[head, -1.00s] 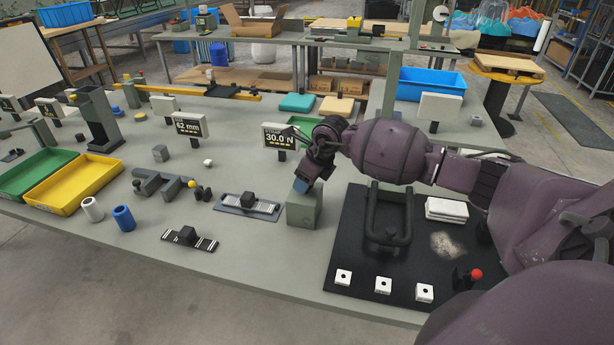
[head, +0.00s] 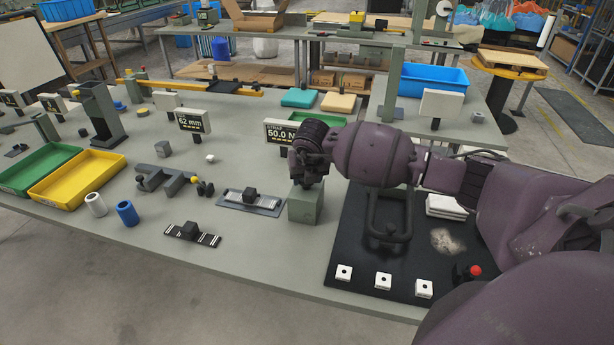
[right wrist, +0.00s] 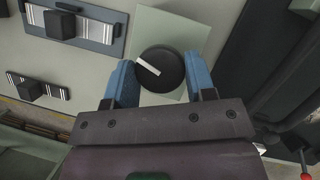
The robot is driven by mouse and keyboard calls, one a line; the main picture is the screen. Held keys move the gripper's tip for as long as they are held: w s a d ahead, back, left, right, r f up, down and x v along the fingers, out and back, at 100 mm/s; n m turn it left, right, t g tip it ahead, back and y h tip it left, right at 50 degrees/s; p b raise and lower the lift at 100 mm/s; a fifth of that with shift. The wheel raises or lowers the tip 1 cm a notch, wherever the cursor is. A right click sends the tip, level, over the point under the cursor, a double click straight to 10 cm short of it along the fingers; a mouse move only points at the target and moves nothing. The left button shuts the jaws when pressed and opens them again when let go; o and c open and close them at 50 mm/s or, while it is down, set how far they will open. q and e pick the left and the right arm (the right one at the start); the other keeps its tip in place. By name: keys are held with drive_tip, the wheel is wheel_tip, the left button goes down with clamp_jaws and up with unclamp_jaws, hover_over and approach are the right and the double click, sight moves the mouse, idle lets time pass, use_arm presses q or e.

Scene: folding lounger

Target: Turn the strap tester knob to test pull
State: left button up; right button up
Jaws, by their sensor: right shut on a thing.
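The strap tester is a grey-green block (head: 305,206) on the bench, with a display (head: 279,133) behind it that reads 50.0 N. Its black round knob (right wrist: 161,69) with a white pointer line shows in the right wrist view. The pointer slants toward the upper left there. My right gripper (right wrist: 160,78) is shut on the knob, a blue finger on each side. In the head view my right gripper (head: 304,184) is over the block's top and hides the knob. My left gripper is not in view.
A slider on a scale plate (head: 236,203) lies just left of the tester. A black mat (head: 345,255) with a U-shaped handle, white blocks and a red-topped lever (head: 474,271) is on the right. Yellow (head: 60,190) and green trays stand at the far left.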

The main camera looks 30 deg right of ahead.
drive_tip(key=shift+m+h, duration=0.4)
drive_tip(key=shift+m, duration=0.5)
drive_tip(key=o, duration=0.9)
drive_tip(key=shift+r, duration=0.15)
